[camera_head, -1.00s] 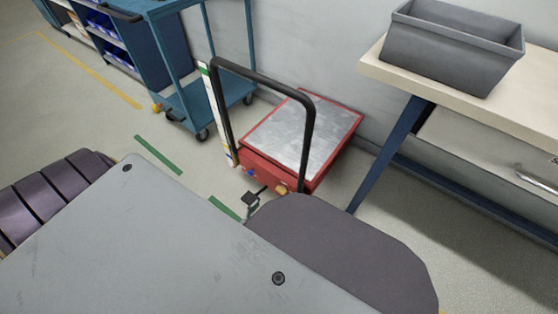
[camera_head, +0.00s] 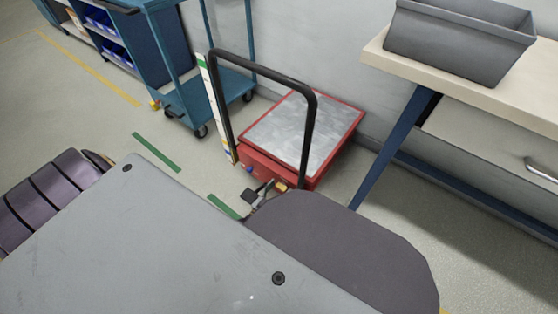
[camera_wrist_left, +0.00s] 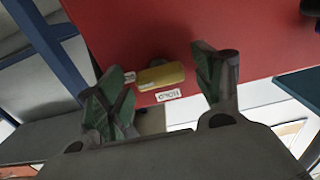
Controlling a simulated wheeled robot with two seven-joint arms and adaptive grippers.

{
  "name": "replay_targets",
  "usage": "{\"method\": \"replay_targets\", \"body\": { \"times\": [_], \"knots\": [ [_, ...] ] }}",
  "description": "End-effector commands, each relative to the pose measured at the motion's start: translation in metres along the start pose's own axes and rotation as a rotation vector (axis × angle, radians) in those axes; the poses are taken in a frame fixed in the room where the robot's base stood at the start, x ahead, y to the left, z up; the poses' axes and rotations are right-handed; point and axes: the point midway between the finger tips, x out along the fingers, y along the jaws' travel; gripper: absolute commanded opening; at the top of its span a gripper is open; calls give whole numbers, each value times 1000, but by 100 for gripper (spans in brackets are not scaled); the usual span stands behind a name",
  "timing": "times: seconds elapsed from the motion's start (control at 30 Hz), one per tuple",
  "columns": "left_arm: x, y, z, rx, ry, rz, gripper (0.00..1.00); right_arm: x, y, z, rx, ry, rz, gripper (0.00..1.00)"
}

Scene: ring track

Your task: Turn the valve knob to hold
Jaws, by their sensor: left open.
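The yellow valve knob (camera_head: 281,186) is on the front face of the red lift cart (camera_head: 258,169). In the head view only small grey parts of this gripper (camera_head: 264,194) show. My right gripper is not in view.
The cart has a black push handle (camera_head: 265,68) and a metal top (camera_head: 300,131). A blue trolley (camera_head: 215,92) stands at left, a workbench (camera_head: 459,84) with a grey bin (camera_head: 455,48) at right.

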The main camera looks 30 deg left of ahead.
Motion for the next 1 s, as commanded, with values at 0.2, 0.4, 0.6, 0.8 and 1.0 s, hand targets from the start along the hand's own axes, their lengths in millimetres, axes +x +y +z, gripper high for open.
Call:
{"method": "replay_targets", "body": {
  "times": [0.2,0.4,0.6,0.8,1.0],
  "knots": [
    [2,0,0,0,-1,0,68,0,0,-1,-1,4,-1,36],
    [2,0,0,0,-1,0,60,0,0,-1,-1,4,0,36],
    [2,0,0,0,-1,0,34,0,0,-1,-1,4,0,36],
    [2,0,0,-1,-1,0,22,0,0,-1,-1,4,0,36],
    [2,0,0,-19,-1,0,22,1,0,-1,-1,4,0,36]
  ]
}}
